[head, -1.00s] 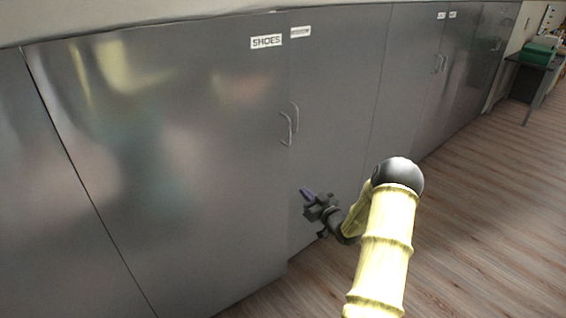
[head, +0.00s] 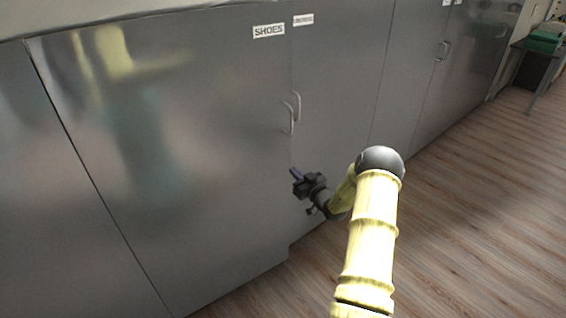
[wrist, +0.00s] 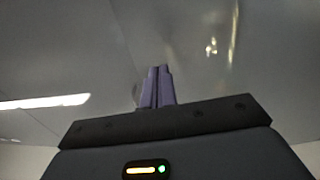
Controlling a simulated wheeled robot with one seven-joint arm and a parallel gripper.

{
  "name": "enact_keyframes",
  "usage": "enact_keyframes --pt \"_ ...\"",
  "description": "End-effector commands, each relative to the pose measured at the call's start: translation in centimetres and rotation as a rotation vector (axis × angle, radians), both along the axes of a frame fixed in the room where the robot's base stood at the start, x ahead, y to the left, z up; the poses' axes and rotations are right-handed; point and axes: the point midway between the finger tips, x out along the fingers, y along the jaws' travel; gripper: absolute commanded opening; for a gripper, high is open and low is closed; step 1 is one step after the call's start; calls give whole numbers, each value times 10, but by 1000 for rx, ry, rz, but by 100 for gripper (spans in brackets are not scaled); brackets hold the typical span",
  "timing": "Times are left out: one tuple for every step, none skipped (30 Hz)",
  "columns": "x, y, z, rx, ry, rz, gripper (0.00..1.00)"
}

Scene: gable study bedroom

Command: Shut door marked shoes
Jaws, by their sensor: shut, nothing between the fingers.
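The grey metal door marked SHOES (head: 190,170) fills the left half of the head view, its white label (head: 268,31) at the top right corner. Its handle (head: 288,121) is near its right edge. The door stands nearly flush with the door to its right, with a small step at the bottom corner; whether it is fully closed I cannot tell. My gripper (head: 294,173) is shut and empty, at the door's right edge below the handle. Its purple fingers also show in the wrist view (wrist: 156,87) against a grey surface; contact is unclear.
The neighbouring door (head: 335,110) has its own label (head: 303,20) and handle (head: 297,104). More grey cupboard doors continue to the right. The wooden floor (head: 470,200) is clear at right. A table with a green item (head: 543,42) stands far right.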

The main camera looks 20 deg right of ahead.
Motion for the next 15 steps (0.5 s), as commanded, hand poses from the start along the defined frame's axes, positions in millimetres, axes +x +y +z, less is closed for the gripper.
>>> enact_keyframes --pt "10 2 0 -1 -3 1 0" --pt "15 3 0 -2 -3 1 0" --pt "22 4 0 -1 -2 1 0" --pt "27 5 0 -1 -3 1 0" --pt "32 6 -1 -1 -2 1 0" --pt "38 6 -1 -1 -2 1 0" --pt "43 7 0 -1 -2 1 0" --pt "48 8 0 -2 -2 1 0" --pt "54 9 0 -2 -3 1 0" --pt "59 10 0 -1 -2 1 0" --pt "63 10 0 -1 -2 1 0" --pt "68 11 0 0 -2 0 0" --pt "71 11 0 -1 -2 0 0" --pt "74 12 0 -2 -1 0 0" --pt "77 12 0 -2 -2 0 0"
